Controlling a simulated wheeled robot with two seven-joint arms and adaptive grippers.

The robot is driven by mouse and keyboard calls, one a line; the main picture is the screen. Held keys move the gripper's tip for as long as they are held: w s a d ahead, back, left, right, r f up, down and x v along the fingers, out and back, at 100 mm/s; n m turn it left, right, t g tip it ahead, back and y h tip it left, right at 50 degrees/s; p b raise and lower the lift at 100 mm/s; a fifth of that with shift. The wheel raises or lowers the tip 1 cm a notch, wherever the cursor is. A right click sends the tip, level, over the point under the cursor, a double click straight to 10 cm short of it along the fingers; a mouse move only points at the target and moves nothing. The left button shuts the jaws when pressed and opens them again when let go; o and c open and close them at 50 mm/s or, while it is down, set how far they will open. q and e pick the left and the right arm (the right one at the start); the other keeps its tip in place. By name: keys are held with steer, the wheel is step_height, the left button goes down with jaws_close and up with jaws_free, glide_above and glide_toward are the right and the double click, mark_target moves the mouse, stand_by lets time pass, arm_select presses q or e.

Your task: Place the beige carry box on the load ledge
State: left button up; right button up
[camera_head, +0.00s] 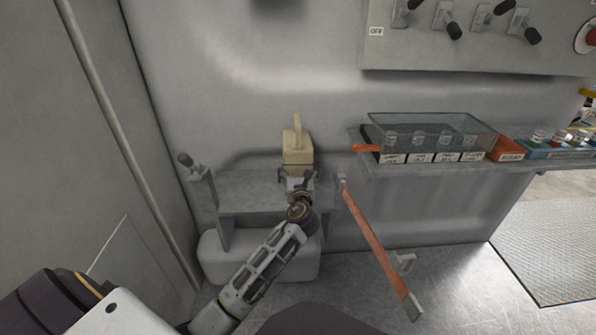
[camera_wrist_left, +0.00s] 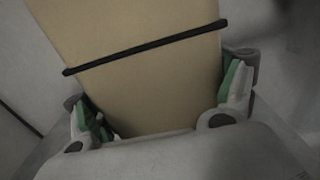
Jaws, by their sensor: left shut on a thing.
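The beige carry box (camera_head: 297,149) has an upright handle on top and appears above the right part of a grey ledge (camera_head: 246,186) against the wall. My left gripper (camera_head: 298,180) is shut on the box from the near side. In the left wrist view the box (camera_wrist_left: 140,85) fills the middle, with a dark band across it, and the green-padded fingers of my left gripper (camera_wrist_left: 162,112) are on both its sides. I cannot tell whether the box touches the ledge. My right gripper is not in view.
A lever (camera_head: 191,166) stands at the ledge's left end. An orange bar (camera_head: 372,238) slants down to the right of it. A shelf with a clear-lidded bin (camera_head: 435,132) and labelled bottles is at the right. A switch panel (camera_head: 480,50) hangs above. The ledge's left part is clear.

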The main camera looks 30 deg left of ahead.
arm_select(q)
steer(key=o, duration=1.4)
steer(key=shift+c, duration=0.2)
steer(key=shift+s, duration=0.1)
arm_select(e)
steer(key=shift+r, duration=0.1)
arm_select(q)
steer(key=shift+p+v, duration=0.3)
steer(key=shift+v, duration=0.55)
steer(key=p+v, duration=0.2)
steer(key=v, duration=0.8)
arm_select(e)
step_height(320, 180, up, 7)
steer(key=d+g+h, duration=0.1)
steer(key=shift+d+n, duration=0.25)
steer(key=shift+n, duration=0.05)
arm_select(q)
steer(key=shift+s+d, duration=0.1)
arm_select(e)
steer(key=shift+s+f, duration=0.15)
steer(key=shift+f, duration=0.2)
